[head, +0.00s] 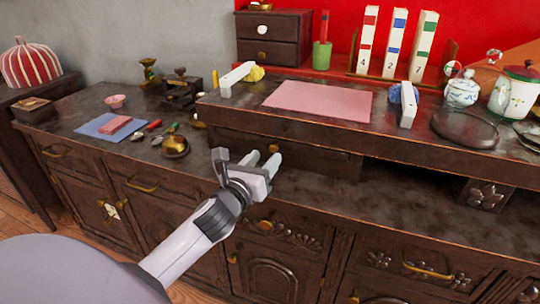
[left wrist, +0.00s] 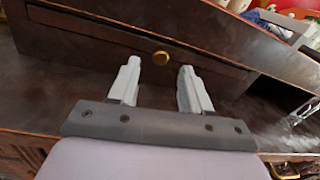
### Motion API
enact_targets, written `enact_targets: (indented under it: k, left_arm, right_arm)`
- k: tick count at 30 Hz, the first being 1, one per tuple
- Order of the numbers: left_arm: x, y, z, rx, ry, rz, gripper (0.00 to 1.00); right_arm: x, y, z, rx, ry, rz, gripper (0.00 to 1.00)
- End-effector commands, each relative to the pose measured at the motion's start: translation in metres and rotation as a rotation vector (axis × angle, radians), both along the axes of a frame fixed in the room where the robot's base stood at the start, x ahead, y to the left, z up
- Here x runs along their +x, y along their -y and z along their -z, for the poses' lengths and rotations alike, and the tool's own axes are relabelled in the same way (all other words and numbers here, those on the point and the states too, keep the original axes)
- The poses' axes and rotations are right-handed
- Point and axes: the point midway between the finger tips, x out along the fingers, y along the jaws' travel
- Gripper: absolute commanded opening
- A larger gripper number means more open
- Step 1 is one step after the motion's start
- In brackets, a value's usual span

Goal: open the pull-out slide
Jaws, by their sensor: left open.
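The pull-out slide (head: 318,158) is a dark wooden front with a small round brass knob (head: 274,148), set under the raised top of the sideboard. It looks shut, nearly flush with its frame. My left gripper (head: 262,160) is open and empty in front of it, with its fingers pointing at the front near the knob. In the left wrist view the slide's front (left wrist: 110,45) spans the upper part, and the knob (left wrist: 161,57) shows beyond and between the two fingertips (left wrist: 160,70), touching neither finger. My right gripper is not in view.
A pink mat (head: 320,100), white-handled brushes (head: 408,104), a dark plate (head: 465,128) and lidded pots stand on the raised top. Small brass items and a blue mat (head: 103,127) lie at left. The counter right of the gripper (head: 400,205) is clear.

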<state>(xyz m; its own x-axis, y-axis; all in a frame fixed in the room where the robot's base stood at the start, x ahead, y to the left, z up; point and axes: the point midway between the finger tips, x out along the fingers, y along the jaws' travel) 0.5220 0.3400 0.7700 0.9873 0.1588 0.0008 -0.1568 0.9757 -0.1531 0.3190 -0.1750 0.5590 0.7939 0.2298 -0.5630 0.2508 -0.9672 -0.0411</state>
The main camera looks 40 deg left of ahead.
Motion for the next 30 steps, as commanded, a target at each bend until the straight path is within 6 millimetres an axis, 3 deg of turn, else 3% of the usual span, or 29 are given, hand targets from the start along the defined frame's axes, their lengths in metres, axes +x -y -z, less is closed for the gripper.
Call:
enact_targets:
  k: [9, 20, 24, 25, 30]
  left_arm:
    - [0.032, -0.004, 0.001, -0.002, 0.0, 0.002, 0.48]
    - [0.036, -0.005, 0.0, -0.003, 0.0, 0.002, 0.48]
    - [0.035, -0.005, 0.001, -0.003, -0.001, 0.002, 0.06]
    - [0.035, -0.005, 0.001, -0.003, -0.001, 0.002, 0.0]
    - [0.035, -0.005, 0.001, -0.003, -0.001, 0.002, 0.0]
  right_arm:
    - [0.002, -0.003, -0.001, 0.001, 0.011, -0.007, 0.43]
    - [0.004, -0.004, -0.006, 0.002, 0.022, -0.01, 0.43]
    - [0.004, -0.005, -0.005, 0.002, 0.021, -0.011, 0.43]
    - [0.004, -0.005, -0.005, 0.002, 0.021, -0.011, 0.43]
    - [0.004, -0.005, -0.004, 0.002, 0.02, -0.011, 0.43]
